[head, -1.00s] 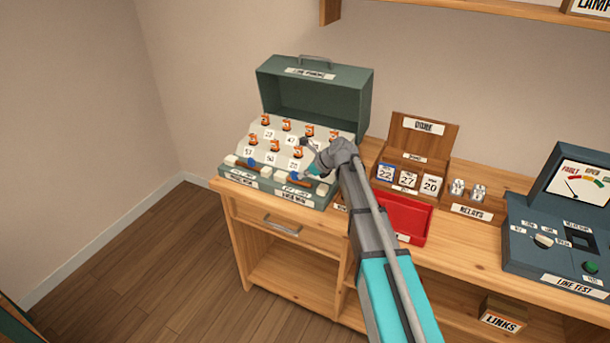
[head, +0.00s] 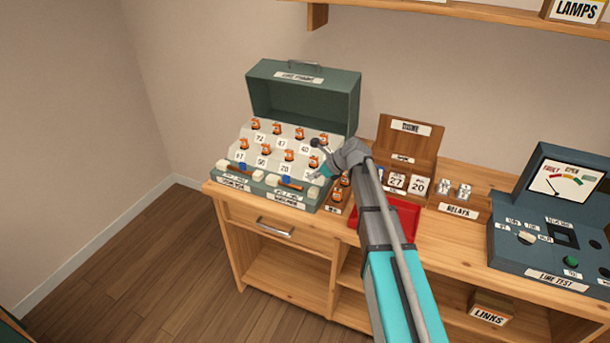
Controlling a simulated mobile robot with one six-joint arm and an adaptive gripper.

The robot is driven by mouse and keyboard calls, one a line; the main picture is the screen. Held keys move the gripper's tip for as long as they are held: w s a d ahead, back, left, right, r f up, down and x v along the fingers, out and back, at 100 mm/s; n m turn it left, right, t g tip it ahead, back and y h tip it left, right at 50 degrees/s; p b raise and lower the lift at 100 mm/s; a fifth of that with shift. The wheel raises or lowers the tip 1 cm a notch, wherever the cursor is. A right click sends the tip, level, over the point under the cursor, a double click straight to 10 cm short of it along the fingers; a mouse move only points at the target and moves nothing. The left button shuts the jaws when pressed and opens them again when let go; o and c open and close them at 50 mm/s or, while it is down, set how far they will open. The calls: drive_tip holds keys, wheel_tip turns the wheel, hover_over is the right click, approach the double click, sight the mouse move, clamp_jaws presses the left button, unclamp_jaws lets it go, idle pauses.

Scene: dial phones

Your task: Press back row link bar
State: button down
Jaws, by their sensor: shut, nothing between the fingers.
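The open teal-green case (head: 303,93) stands on the left of the bench, with numbered, orange-topped pieces in two rows on its pale stepped panel. Two brown bars with blue parts lie along its front edge: a left bar (head: 238,173) and a right bar (head: 290,184), each beside white blocks. Labels sit below them, too small to read surely, so I cannot tell which is the back row link bar. Contact cannot be told. My wrist hides part of the panel's right side.
Right of the case are a strip with orange-topped pieces (head: 338,194), a red tray (head: 403,213) partly behind my arm, a wooden box (head: 408,137) with number tiles, a relays holder (head: 456,209) and a line test unit (head: 550,250). A shelf hangs above.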

drive_tip(key=shift+p+v, duration=1.7)
drive_tip(key=shift+v, duration=1.15)
drive_tip(key=shift+s, duration=0.1)
drive_tip(key=s+d+f+n+g+h, duration=0.1)
drive_tip(key=s+d+n+h, duration=0.3)
drive_tip(key=s+n, duration=0.7)
drive_tip(key=s+d+f+n+g+h, duration=0.2)
drive_tip(key=s+d+f+n+h, duration=0.2)
drive_tip(key=s+d+n, duration=0.3)
drive_tip(key=shift+s+f+n+g, duration=0.25)
drive_tip(key=shift+s+n, duration=2.15)
drive_tip(key=shift+s, duration=1.2)
